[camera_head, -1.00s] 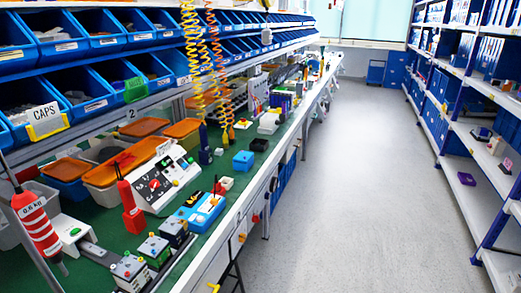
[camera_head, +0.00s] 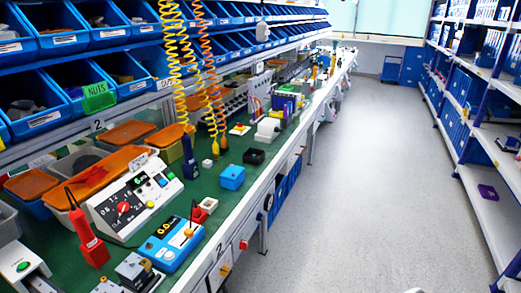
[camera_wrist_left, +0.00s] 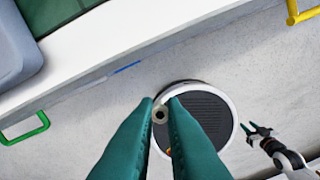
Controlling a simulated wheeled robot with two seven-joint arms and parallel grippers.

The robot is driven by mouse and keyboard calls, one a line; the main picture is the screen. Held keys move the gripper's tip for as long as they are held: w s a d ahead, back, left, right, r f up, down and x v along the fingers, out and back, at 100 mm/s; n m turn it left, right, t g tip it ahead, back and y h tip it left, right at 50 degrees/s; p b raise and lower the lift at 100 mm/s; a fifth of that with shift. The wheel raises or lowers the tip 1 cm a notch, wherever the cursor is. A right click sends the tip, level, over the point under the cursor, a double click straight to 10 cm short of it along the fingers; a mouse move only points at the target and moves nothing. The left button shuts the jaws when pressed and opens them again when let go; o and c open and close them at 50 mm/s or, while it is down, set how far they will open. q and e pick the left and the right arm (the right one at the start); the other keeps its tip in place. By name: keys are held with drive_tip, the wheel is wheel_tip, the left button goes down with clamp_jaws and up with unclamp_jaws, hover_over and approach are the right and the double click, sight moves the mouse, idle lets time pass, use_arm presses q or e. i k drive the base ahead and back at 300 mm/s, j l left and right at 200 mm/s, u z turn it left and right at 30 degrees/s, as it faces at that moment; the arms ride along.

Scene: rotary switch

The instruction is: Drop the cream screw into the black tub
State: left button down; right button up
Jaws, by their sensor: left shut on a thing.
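The black tub (camera_head: 254,156) is a small open box on the green bench top, behind the blue box in the head view. My left gripper (camera_wrist_left: 161,103) shows in the left wrist view with its teal fingers shut on the cream screw (camera_wrist_left: 160,116), seen end-on as a small ring with a dark centre. The gripper is above the floor beside the bench, apart from the tub, which is out of the wrist view. My right gripper (camera_wrist_left: 257,131) is small in the wrist view, its dark fingers spread and empty.
Coiled yellow cords (camera_head: 174,70) hang over the bench. The aisle floor (camera_head: 350,180) is clear.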

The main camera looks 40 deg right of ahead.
sight(253, 161)
drive_tip(key=i+l, duration=0.1)
drive_tip(key=l, duration=0.35)
drive_tip(key=i+l, duration=0.15)
drive_tip(key=l, duration=0.3)
drive_tip(key=i+l, duration=0.1)
drive_tip(key=l, duration=0.3)
drive_tip(key=i+l+u, duration=0.1)
drive_tip(key=l, duration=0.35)
drive_tip(key=i+l, duration=0.1)
drive_tip(key=l, duration=0.35)
drive_tip(key=i+l, duration=0.1)
drive_tip(key=l, duration=0.35)
